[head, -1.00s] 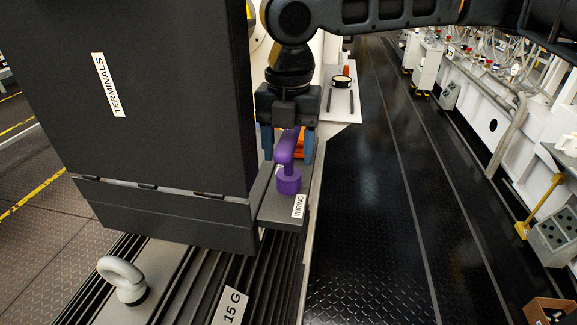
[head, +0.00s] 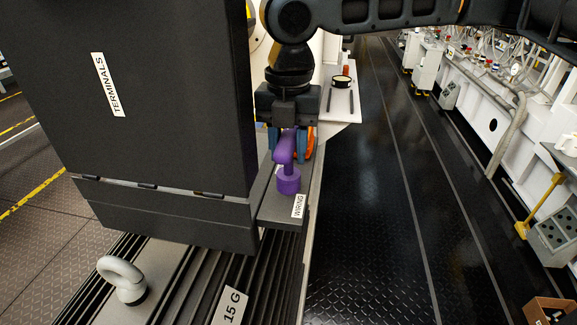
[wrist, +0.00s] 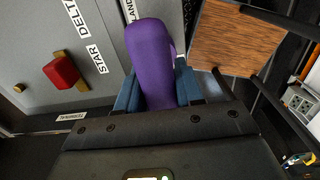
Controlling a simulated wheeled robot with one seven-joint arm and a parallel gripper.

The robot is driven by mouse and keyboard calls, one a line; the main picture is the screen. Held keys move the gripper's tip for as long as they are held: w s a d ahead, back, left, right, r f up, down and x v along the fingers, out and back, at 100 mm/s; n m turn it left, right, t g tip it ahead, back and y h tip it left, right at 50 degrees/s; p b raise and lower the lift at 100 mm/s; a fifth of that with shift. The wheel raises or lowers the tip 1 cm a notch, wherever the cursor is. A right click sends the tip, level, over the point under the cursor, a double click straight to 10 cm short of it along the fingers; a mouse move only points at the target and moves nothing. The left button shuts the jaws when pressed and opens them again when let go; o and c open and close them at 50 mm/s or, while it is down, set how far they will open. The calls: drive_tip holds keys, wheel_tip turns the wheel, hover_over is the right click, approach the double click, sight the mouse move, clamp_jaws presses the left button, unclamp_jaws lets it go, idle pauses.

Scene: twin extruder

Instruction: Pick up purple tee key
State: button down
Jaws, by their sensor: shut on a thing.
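The purple tee key (head: 289,180) stands on the small dark ledge labelled WIRING (head: 272,211), beside the terminals box. Its round base rests on or just above the ledge; I cannot tell which. My gripper (head: 291,150) points down at the key's upper part, with blue fingers on both sides of it. The fingers are shut on the key. In the wrist view the purple key (wrist: 152,62) fills the space between the blue fingers (wrist: 157,92), and its lower part is hidden.
The large dark box labelled TERMINALS (head: 170,110) stands close on the left. An orange object (head: 311,143) sits behind the gripper. A grey lifting ring (head: 121,280) is at the lower left.

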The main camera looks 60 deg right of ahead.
sight(289, 133)
drive_tip(key=shift+r, duration=0.1)
wheel_tip(289, 133, up, 4)
drive_tip(key=shift+f, duration=0.1)
drive_tip(key=s+d+r, duration=0.2)
drive_tip(key=d+r, duration=0.5)
drive_tip(key=d, duration=0.4)
drive_tip(key=shift+s+d+b, duration=0.15)
drive_tip(key=shift+d+b, duration=0.15)
drive_tip(key=shift+b, duration=0.05)
drive_tip(key=c, duration=1.3)
unclamp_jaws()
clamp_jaws()
